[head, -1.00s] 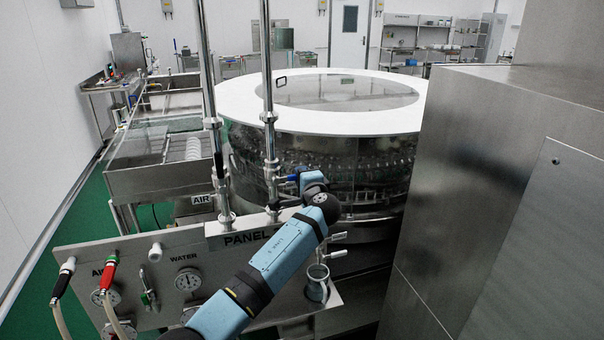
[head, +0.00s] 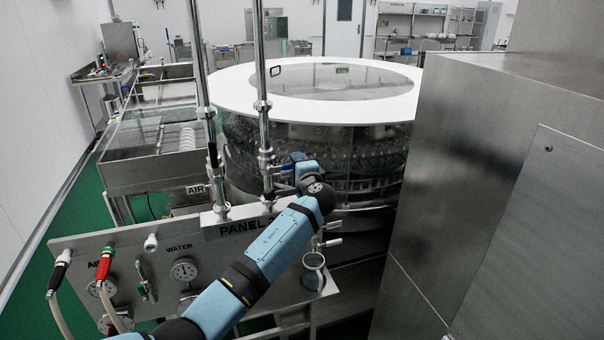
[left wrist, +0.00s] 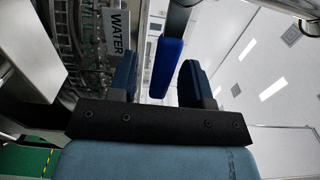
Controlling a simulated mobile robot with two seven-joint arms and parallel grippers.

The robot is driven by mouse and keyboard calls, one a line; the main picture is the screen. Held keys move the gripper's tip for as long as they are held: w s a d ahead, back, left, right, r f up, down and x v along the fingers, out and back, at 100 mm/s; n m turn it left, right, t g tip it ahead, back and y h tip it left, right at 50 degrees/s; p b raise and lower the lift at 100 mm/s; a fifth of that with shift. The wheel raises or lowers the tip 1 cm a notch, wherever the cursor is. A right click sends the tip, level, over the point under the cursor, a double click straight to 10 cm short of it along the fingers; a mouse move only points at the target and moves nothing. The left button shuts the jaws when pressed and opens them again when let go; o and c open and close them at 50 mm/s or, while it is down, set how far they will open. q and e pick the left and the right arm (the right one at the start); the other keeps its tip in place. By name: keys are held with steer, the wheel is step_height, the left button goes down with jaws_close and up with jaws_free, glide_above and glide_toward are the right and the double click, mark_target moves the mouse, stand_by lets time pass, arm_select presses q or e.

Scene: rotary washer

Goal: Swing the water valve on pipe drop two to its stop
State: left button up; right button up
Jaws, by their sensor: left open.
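The second pipe drop (head: 262,90) is an upright steel pipe, right of the first pipe drop (head: 200,85). In the left wrist view, the valve's blue lever (left wrist: 166,68) hangs from a dark pipe part, with a WATER sign (left wrist: 117,30) to its left. My left gripper (left wrist: 157,72) is open. The lever shows in the gap between its two fingers, nearer the right finger; I cannot tell if they touch. In the head view my left wrist is beside the second pipe at valve height and hides most of the valve and the fingers. My right gripper is not in view.
A panel (head: 75,245) with gauges and hoses stands in front, below the pipes. The round washer (head: 240,85) with its white rim is behind them. A large steel cabinet (head: 455,180) closes off the right. An AIR label (head: 197,189) is by the first pipe.

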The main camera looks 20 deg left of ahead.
arm_select(q)
steer(key=b+v, duration=0.2)
steer(key=v, duration=1.1)
steer(key=shift+s+d, duration=0.2)
steer(key=shift+s, duration=0.05)
steer(key=shift+f, duration=0.15)
steer(key=s+a+f+n+g+h+p, duration=0.1)
steer(key=s+f+h, duration=0.3)
steer(key=s+f, duration=0.55)
steer(key=s+a+f+g+h+p, duration=0.15)
steer(key=s+f+h, duration=0.25)
steer(key=f, duration=1)
steer(key=s+a+f+n+h, duration=0.1)
steer(key=s+f+n+h, duration=0.1)
steer(key=s, duration=1)
steer(key=s+a+f+n+g+h, duration=0.1)
steer(key=s+f+n+h, duration=0.2)
steer(key=s, duration=1)
step_height(320, 180, down, 3)
steer(key=shift+s+a+r+n+p, duration=0.1)
steer(key=shift+s+a+n+p, duration=0.25)
steer(key=shift+n, duration=0.85)
